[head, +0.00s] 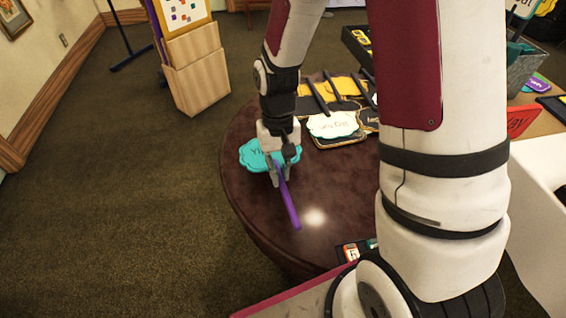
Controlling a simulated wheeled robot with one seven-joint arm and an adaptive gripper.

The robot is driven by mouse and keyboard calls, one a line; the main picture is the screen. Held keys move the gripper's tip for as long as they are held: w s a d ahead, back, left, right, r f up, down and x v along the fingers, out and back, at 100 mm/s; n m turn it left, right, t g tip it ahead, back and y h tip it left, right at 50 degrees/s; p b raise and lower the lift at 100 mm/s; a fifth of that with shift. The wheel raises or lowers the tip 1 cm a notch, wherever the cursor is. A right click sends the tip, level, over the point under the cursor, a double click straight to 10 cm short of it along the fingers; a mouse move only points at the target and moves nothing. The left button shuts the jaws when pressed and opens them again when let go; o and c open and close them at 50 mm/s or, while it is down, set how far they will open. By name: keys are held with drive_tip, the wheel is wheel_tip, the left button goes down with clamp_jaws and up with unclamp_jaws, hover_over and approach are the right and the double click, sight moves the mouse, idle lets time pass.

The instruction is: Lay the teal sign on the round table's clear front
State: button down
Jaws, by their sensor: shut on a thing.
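The teal sign (253,156) has a scalloped cloud shape, dark lettering partly hidden, and a purple stick (289,202) pointing toward the front. My gripper (280,178) is shut on the sign where the stick meets the teal board. The sign is at the left side of the dark round table (245,205), with its board near the table's left rim. I cannot tell whether it touches the top or hangs just above it. The table's front is bare around a bright reflection.
A white sign (333,124), yellow pieces (343,86) and dark sticks lie toward the table's back. A small dark item with coloured tiles (352,252) is at the lower right. A wooden stand (196,75) stands on the floor behind left. My arm hides the table's right side.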

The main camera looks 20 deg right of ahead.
sight(281, 157)
drive_tip(key=shift+m, duration=0.5)
drive_tip(key=s, duration=0.6)
drive_tip(key=shift+s+d+f, duration=0.25)
drive_tip(key=shift+s, duration=0.05)
drive_tip(key=w+d, duration=0.1)
drive_tip(key=w, duration=0.4)
drive_tip(key=w+d+f, duration=0.1)
drive_tip(key=w, duration=0.4)
drive_tip(key=w+d+b, duration=0.1)
drive_tip(key=w, duration=0.4)
drive_tip(key=shift+w+d+f, duration=0.1)
drive_tip(key=shift+d+f, duration=0.1)
drive_tip(key=shift+f, duration=1.8)
drive_tip(key=shift+f, duration=0.1)
drive_tip(key=c, duration=1.9)
unclamp_jaws()
drive_tip(key=o, duration=0.3)
